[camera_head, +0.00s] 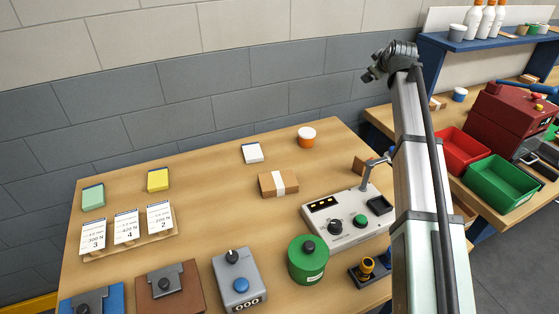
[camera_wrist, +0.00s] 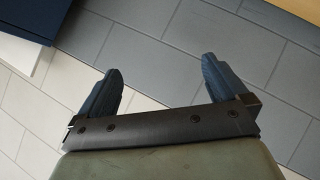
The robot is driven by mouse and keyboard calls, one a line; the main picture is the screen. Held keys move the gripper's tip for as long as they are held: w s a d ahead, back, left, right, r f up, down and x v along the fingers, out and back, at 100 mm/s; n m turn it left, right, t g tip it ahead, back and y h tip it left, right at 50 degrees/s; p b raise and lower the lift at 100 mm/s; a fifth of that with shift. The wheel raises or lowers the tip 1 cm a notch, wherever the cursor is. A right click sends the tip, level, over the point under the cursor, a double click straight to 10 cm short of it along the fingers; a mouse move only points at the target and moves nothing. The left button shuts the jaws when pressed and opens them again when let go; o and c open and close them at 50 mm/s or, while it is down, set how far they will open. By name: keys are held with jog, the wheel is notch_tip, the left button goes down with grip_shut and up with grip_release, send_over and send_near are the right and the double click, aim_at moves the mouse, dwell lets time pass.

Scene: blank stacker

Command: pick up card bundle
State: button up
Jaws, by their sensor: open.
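A brown bundle with a white band (camera_head: 278,184), which looks like the card bundle, lies flat on the wooden table (camera_head: 215,190) near its middle in the head view. My gripper (camera_wrist: 160,72) shows in the wrist view with its two dark fingers spread apart and nothing between them. The bundle does not show in the wrist view. In the head view my arm rises on the right, well above the table, and its fingers cannot be made out there.
A white control box (camera_head: 345,217) stands right of the bundle, with a green round canister (camera_head: 308,259) in front. A white pad (camera_head: 253,152) and an orange-and-white tub (camera_head: 307,137) are behind. Number cards (camera_head: 126,227) stand at left.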

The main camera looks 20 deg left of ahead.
jog(key=s+a+f+n+g, duration=0.3)
jog(key=s+a+f, duration=0.1)
jog(key=s+a, duration=0.4)
jog(key=n+g+h, duration=0.4)
jog(key=n+g, duration=0.4)
jog(key=n, duration=0.2)
send_over(278, 180)
notch_tip(278, 180, down, 6)
jog(key=f, duration=0.8)
jog(key=shift+w, duration=0.2)
jog(key=shift+s+f, duration=0.15)
jog(key=shift+f, duration=2.5)
jog(key=c, duration=1)
jog(key=shift+o, duration=0.2)
jog(key=shift+r, duration=0.1)
